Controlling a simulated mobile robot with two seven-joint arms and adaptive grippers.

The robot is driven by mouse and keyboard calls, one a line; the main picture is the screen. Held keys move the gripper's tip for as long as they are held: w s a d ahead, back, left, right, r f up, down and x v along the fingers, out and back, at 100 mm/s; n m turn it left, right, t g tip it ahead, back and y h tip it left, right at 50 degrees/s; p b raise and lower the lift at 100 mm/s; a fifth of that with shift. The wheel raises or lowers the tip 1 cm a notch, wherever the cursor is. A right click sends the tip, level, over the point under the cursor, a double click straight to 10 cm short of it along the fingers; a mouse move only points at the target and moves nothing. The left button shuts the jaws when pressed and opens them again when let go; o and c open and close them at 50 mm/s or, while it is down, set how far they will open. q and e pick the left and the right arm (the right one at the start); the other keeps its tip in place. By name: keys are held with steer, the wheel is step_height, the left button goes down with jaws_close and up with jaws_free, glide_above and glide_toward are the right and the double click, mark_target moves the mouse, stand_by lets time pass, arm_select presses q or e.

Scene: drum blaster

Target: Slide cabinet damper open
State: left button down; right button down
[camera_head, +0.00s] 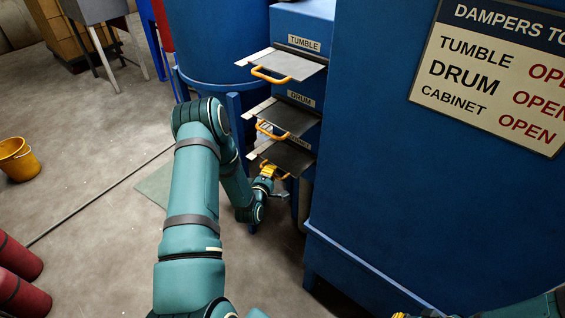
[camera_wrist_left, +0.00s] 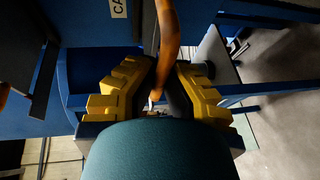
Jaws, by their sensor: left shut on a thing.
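The cabinet damper (camera_head: 290,158) is the lowest of three dark slide plates on the blue machine, and it sticks out from the housing. My left gripper (camera_head: 268,173), with yellow finger pads, is at its front edge. In the left wrist view the damper's orange handle (camera_wrist_left: 167,32) runs down between the two fingers of the left gripper (camera_wrist_left: 158,90), which is shut on it. Part of a label reading "CA" (camera_wrist_left: 118,8) shows beside it. My left arm and hand hide part of the handle.
The drum damper (camera_head: 285,118) and tumble damper (camera_head: 287,65) stick out above, each with an orange handle. A sign (camera_head: 495,75) reads OPEN for all three. A large blue cabinet (camera_head: 420,200) stands right. Open floor lies left, with a yellow bucket (camera_head: 18,160).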

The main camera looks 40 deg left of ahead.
arm_select(q)
steer(key=shift+s+a+f, duration=0.1)
steer(key=shift+s+a, duration=0.05)
steer(key=shift+s, duration=0.3)
steer(key=c, duration=1)
jaws_free()
steer(key=v, duration=1.2)
